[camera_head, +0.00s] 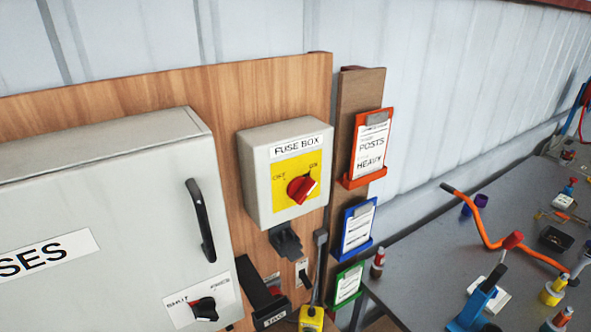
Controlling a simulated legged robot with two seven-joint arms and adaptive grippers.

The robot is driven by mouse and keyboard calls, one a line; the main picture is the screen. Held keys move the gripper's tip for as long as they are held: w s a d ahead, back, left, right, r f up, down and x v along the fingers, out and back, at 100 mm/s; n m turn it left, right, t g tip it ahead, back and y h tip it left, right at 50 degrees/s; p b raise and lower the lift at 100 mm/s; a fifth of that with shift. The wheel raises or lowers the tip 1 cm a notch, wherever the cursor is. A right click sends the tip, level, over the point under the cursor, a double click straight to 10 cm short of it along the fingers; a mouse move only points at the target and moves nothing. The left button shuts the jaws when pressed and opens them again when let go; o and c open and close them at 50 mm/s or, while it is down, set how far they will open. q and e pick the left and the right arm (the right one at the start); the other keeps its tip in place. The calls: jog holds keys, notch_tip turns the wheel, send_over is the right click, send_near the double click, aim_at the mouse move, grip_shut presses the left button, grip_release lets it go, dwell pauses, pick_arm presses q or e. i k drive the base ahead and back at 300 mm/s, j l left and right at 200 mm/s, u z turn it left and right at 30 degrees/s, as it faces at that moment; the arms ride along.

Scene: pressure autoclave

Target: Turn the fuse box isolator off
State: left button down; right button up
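The fuse box (258,165) is a light grey box on a wooden board, with a "FUSE BOX" label on its upper front. Its isolator is a red rotary knob (301,188) on a yellow plate (283,197). One small label sits at the plate's upper left and seems to read "OFF"; another at the upper right seems to read "ON". The knob's grip is tilted toward the upper right, on the side of the "ON" label. Nothing touches the knob. Neither of my grippers can be made out in the head view.
A large grey cabinet (100,200) with a black handle (200,220) and a red-black knob (204,309) stands left. A black "TAGS" holder (262,296) is below the fuse box. Red, blue and green card holders hang right. A cluttered grey bench (425,245) lies beyond.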

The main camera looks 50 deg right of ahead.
aim_at(298, 190)
jog(key=z, duration=1.45)
